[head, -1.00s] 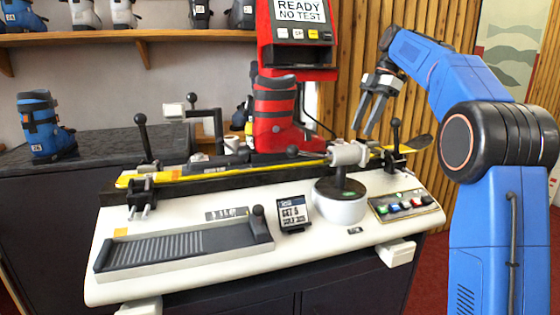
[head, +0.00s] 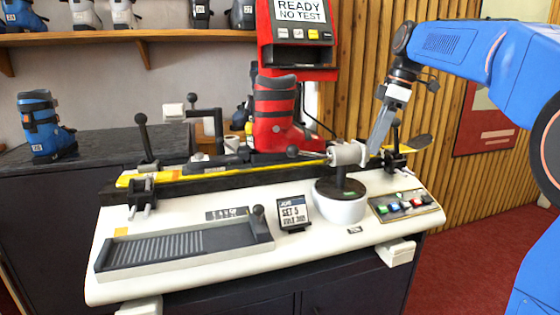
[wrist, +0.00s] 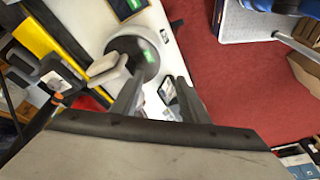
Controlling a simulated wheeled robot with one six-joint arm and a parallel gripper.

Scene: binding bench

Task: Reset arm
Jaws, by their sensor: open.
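My blue arm comes in from the right in the head view. My gripper (head: 380,135) points down over the right end of the bench, beside the silver clamp cylinder (head: 348,153) on its white round base (head: 341,207). Its fingers overlap in the head view. In the wrist view my gripper (wrist: 155,95) shows two dark fingers apart with nothing held between them. The round base (wrist: 140,60) lies beyond the fingers there. I cannot tell how far the fingertips are from the bench.
A yellow ski (head: 215,172) lies clamped along the white bench (head: 250,255). A red boot (head: 275,115) stands behind it, below a red display unit (head: 300,35). A button panel (head: 405,205) is at the bench's right. Red floor (wrist: 235,85) is open to the right.

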